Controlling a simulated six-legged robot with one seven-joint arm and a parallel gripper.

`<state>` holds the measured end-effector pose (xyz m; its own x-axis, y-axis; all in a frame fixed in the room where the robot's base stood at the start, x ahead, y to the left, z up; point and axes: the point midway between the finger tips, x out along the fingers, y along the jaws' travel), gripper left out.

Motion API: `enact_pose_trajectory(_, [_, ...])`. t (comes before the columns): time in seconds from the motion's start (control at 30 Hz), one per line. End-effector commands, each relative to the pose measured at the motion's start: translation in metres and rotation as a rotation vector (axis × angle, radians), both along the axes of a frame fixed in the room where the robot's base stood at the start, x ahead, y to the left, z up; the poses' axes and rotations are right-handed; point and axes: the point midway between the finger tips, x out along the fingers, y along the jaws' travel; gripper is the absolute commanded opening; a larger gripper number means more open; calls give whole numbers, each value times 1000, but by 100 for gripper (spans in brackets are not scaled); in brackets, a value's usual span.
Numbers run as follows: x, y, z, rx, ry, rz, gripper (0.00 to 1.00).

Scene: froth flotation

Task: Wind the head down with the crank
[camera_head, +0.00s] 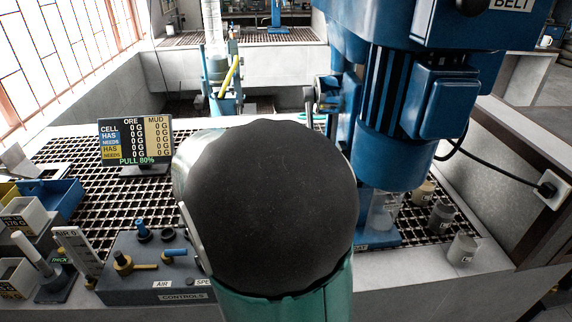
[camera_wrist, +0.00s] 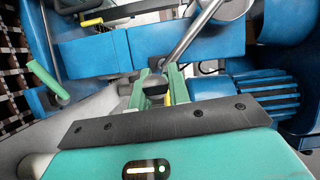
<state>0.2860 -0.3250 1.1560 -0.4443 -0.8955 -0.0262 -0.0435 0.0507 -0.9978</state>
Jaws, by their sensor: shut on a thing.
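The blue machine head (camera_head: 400,130) with its ribbed motor hangs at the right of the head view, above a clear cell (camera_head: 382,212) on the grating. In the wrist view, the crank's steel arm (camera_wrist: 187,42) slants from a round hub at the upper right down to my gripper (camera_wrist: 156,88). My gripper's green fingers are closed around a grey grip at the crank's lower end. The fingers partly hide that grip. In the head view my own arm covers the middle and hides my gripper; a grey lever-like part (camera_head: 308,100) shows beside the blue column.
A display board (camera_head: 136,142) reads "PULL 80%" at the left. A control box (camera_head: 155,270) with knobs stands in front of it. White bins (camera_head: 22,218) and a blue tray (camera_head: 55,197) are at far left. Small grey pots (camera_head: 441,217) stand right of the cell.

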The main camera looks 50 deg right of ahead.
Motion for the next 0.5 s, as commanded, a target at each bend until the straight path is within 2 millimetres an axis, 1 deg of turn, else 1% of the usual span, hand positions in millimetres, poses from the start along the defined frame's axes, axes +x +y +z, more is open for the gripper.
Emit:
enact_pose_trajectory(0.03, [1,0,11,15,10,5,0])
enact_pose_trajectory(0.1, [0,1,17,49,42,4,0])
enact_pose_trajectory(0.3, [-2,4,29,120,107,5,0])
enact_pose_trajectory(0.5, [-4,6,34,155,139,4,0])
